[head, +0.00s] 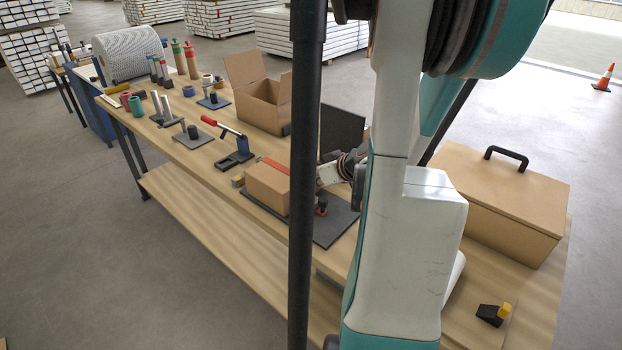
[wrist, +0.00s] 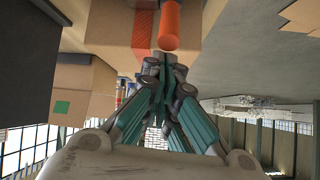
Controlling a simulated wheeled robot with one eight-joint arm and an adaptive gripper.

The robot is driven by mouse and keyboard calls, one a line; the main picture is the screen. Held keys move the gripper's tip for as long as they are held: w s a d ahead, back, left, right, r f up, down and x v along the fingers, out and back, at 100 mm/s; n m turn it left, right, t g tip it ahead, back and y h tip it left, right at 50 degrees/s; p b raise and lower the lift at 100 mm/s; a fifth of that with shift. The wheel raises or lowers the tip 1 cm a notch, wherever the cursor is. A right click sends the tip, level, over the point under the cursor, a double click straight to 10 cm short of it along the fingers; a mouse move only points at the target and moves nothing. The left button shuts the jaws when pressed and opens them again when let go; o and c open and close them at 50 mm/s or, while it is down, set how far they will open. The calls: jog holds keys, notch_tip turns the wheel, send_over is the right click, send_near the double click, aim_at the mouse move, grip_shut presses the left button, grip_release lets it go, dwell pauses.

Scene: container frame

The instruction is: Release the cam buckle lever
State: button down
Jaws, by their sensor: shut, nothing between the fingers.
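A cardboard box (head: 268,186) with a red strap (head: 272,163) over it lies on a dark plate (head: 335,228). A small dark part with a red bit (head: 321,208), which looks like the cam buckle, stands beside the box, partly hidden by the black post and my arm. In the wrist view an orange-red rounded bar (wrist: 181,24), likely the lever, is just beyond my fingertips, with the red strap (wrist: 145,28) beside it on the box. My gripper (wrist: 166,66) is shut and empty, its tips close to the bar; I cannot tell whether they touch.
A black post (head: 305,120) and my arm block part of the head view. A toggle clamp with a red handle (head: 222,125) and an open carton (head: 263,95) stand farther along the wooden bench. A lidded box (head: 490,200) with a black handle is to the right.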

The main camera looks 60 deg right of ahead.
jog(key=shift+s, duration=0.15)
jog(key=v, duration=0.7)
dwell(0.3)
jog(key=shift+r, duration=0.2)
dwell(0.4)
